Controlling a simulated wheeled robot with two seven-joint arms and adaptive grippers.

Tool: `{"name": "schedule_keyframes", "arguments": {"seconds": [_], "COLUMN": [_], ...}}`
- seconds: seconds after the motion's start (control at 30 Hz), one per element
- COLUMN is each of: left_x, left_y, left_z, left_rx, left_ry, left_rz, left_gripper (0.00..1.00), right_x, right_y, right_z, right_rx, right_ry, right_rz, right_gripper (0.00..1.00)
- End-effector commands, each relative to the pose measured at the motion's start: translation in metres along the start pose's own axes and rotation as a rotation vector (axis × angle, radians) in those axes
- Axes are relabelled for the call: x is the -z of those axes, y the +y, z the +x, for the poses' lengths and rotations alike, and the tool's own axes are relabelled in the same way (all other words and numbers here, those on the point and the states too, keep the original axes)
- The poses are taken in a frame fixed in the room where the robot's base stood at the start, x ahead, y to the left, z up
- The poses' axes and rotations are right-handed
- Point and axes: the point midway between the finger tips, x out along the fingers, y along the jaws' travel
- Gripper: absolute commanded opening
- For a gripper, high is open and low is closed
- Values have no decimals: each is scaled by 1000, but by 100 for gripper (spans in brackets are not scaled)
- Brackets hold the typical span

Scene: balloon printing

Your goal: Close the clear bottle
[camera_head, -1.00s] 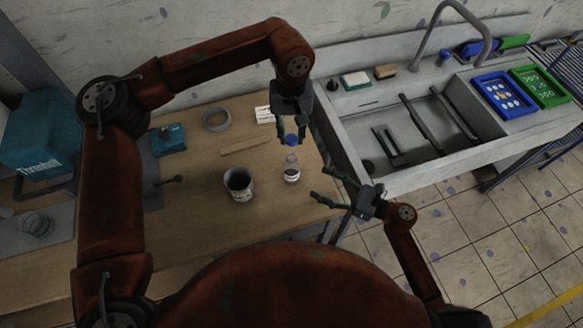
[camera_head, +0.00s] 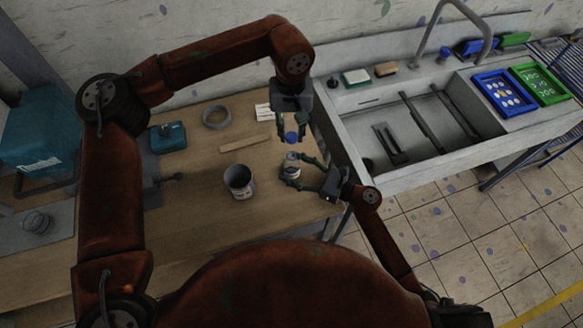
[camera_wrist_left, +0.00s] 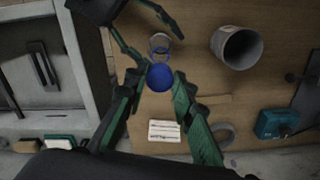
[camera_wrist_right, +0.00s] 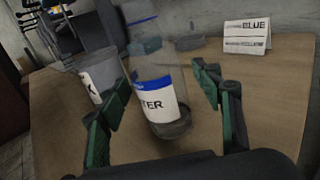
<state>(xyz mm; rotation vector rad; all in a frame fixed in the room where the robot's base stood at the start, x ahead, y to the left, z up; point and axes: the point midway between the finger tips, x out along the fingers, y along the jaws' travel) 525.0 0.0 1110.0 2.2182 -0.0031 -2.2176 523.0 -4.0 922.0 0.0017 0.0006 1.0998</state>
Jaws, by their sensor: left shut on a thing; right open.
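The clear bottle (camera_head: 292,167) stands on the wooden table with a dark-lettered white label (camera_wrist_right: 159,106) and a blue band. My left gripper (camera_head: 291,136) is shut on the blue cap (camera_wrist_left: 159,77) and holds it above the bottle's mouth, apart from it. The bottle also shows past the cap in the left wrist view (camera_wrist_left: 160,44). My right gripper (camera_head: 304,172) is open, with its fingers on either side of the bottle. In the right wrist view the bottle stands between the spread fingers, and I cannot tell whether either touches it.
A grey cup (camera_head: 239,183) stands just left of the bottle. A sink (camera_head: 415,130) adjoins the table on the right. The table's front edge is close.

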Motion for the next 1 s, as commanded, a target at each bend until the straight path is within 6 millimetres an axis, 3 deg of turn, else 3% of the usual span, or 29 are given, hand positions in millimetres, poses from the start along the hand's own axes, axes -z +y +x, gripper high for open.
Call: {"name": "schedule_keyframes", "arguments": {"seconds": [0.43, 1.0], "left_x": [0, 0], "left_y": [0, 0], "left_z": [0, 0], "left_rx": [0, 0], "left_ry": [0, 0], "left_rz": [0, 0], "left_gripper": [17, 17], "right_x": [0, 0], "right_y": [0, 0], "right_z": [10, 10], "right_rx": [1, 1], "right_ry": [1, 1], "right_rz": [0, 0], "right_gripper": [59, 21]}}
